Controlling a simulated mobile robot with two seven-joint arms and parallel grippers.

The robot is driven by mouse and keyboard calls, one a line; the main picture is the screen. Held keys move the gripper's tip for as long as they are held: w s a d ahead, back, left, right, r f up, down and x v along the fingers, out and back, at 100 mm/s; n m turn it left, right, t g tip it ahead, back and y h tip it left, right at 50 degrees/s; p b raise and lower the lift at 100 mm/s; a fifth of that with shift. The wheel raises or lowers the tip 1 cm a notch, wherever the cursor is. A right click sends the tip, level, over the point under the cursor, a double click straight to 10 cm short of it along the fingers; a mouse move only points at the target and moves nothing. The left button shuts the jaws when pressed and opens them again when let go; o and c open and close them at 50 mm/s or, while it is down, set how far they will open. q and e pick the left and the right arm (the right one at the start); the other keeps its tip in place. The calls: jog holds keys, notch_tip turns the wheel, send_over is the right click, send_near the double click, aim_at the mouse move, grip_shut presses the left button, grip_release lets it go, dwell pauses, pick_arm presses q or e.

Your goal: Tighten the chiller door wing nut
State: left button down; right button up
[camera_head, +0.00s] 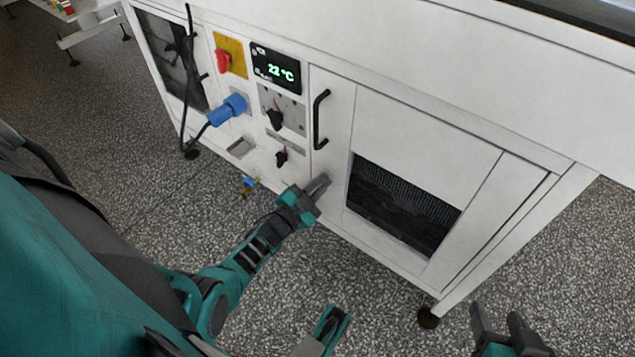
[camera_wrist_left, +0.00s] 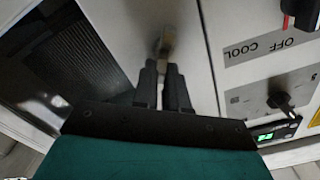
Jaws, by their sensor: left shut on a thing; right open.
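The white chiller door (camera_head: 333,118) is in the middle of the head view, with a black handle and a dark mesh window. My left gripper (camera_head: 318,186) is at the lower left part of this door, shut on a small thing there. In the left wrist view a small metallic piece, the wing nut (camera_wrist_left: 165,44), shows at the fingertips of the left gripper (camera_wrist_left: 164,66). In the head view the fingers hide the wing nut. My right gripper (camera_head: 497,325) is open and empty over the floor at the bottom right.
A black door handle (camera_head: 318,119) stands out above the left gripper. To its left are a temperature display (camera_head: 276,70), a red switch (camera_head: 222,60), black knobs and a blue plug (camera_head: 228,109) with a cable.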

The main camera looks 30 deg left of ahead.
pick_arm(q)
jog(key=shift+d+f+m, duration=0.1)
jog(key=shift+f+m, duration=0.15)
jog(key=shift+m, duration=1.6)
jog(key=shift+d+f+m, duration=0.15)
jog(key=shift+f+m, duration=0.15)
jog(key=shift+m, duration=1.6)
jog(key=shift+d+f+m, duration=0.1)
jog(key=shift+f+m, duration=0.15)
jog(key=shift+m, duration=1.6)
jog(key=c, duration=1.2)
grip_release()
jog(key=shift+o, duration=0.2)
